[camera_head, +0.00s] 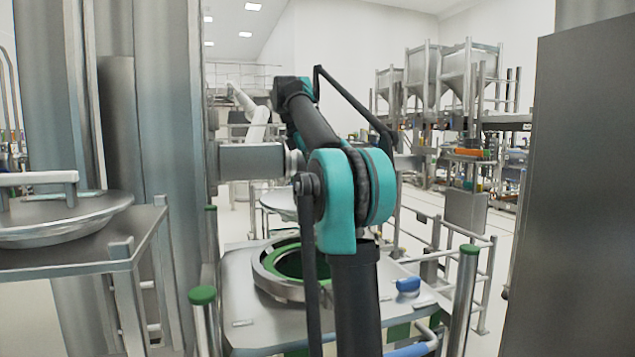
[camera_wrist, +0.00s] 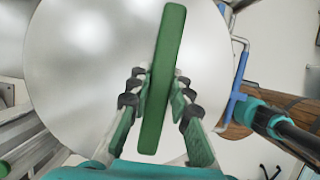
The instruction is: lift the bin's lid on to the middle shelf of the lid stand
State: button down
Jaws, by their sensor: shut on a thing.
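In the wrist view, the lid (camera_wrist: 85,60) is a broad, round silver disc with a long green bar handle (camera_wrist: 163,60). My gripper (camera_wrist: 160,78) has a finger on each side of this handle and is shut on it. In the head view, my arm hides the gripper; part of a silver disc, apparently the held lid (camera_head: 276,203), shows behind the arm above the bin's level. The bin (camera_head: 270,272) has an open round mouth with a green inner ring. At the left, a metal stand (camera_head: 90,259), apparently the lid stand, bears another round lid (camera_head: 85,218) with a pale handle.
The bin's mouth is set in a flat metal top (camera_head: 240,305) with a blue item (camera_head: 408,285) on it. A large grey panel (camera_head: 575,200) closes off the right. Thick metal columns (camera_head: 165,120) stand at the left.

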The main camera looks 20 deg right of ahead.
jog(key=shift+r, duration=0.2)
jog(key=shift+r, duration=4.05)
